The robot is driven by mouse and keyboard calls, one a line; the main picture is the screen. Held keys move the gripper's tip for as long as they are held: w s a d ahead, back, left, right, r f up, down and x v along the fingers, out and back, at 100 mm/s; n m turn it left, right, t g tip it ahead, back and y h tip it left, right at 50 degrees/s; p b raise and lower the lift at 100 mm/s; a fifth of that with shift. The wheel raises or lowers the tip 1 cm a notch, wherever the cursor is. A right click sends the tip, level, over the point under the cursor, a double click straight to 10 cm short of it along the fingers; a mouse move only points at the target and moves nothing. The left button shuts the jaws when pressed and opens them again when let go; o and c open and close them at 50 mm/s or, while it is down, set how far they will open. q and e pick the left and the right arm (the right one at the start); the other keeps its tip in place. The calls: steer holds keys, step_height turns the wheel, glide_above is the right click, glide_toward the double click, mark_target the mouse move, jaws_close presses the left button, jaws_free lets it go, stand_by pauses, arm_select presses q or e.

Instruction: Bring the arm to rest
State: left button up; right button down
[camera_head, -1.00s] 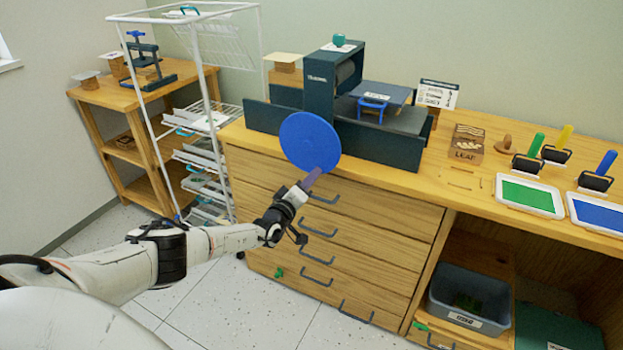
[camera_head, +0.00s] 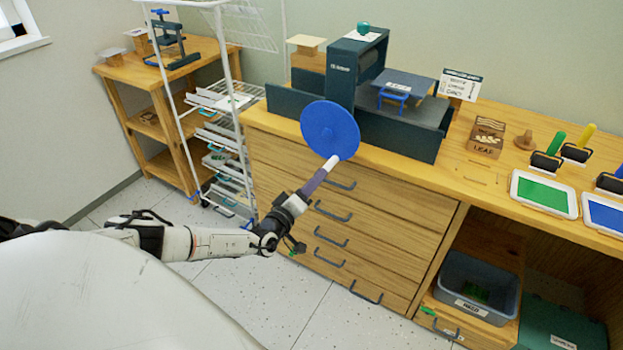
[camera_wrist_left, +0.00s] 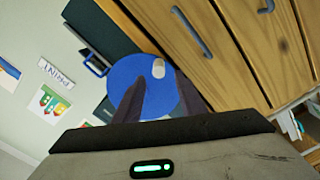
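My left arm (camera_head: 215,241) comes in from the left, stretched toward the front of the drawer cabinet. Its gripper (camera_head: 323,175) points up at the blue press wheel (camera_head: 325,120), just short of the wheel's white handle peg (camera_head: 331,163). In the left wrist view, the two dark fingers (camera_wrist_left: 158,95) stand apart with nothing held between them. The blue wheel (camera_wrist_left: 125,80) and white peg (camera_wrist_left: 158,68) show beyond them. My right gripper is not in view.
The dark press (camera_head: 343,75) stands on the wooden counter (camera_head: 470,185), above drawers with protruding handles (camera_head: 333,213). A white wire rack (camera_head: 236,110) stands left of the cabinet. Ink trays, including a green one (camera_head: 543,193), lie at right. Open floor (camera_head: 210,310) lies below the arm.

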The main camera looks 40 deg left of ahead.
arm_select(q)
steer(key=shift+s+d, duration=0.15)
steer(key=shift+s, duration=0.65)
steer(key=shift+f, duration=0.1)
steer(key=s+d+f+n+g+h, duration=0.1)
steer(key=s+d+f+n+g, duration=0.3)
steer(key=s+d+f+n, duration=0.8)
steer(key=s+d+f+n+g+h, duration=0.1)
steer(key=s+d+f+n+g, duration=0.55)
steer(key=n, duration=1.15)
steer(key=s+d+r+n+h, duration=0.1)
steer(key=s+d+r+n, duration=0.2)
steer(key=n, duration=1)
steer(key=s+d+r+n+t+h, duration=0.1)
steer(key=s+d+r+n, duration=0.3)
steer(key=n, duration=1)
steer(key=shift+s+d+h, duration=0.8)
steer(key=shift+s+d, duration=0.75)
steer(key=shift+s, duration=0.75)
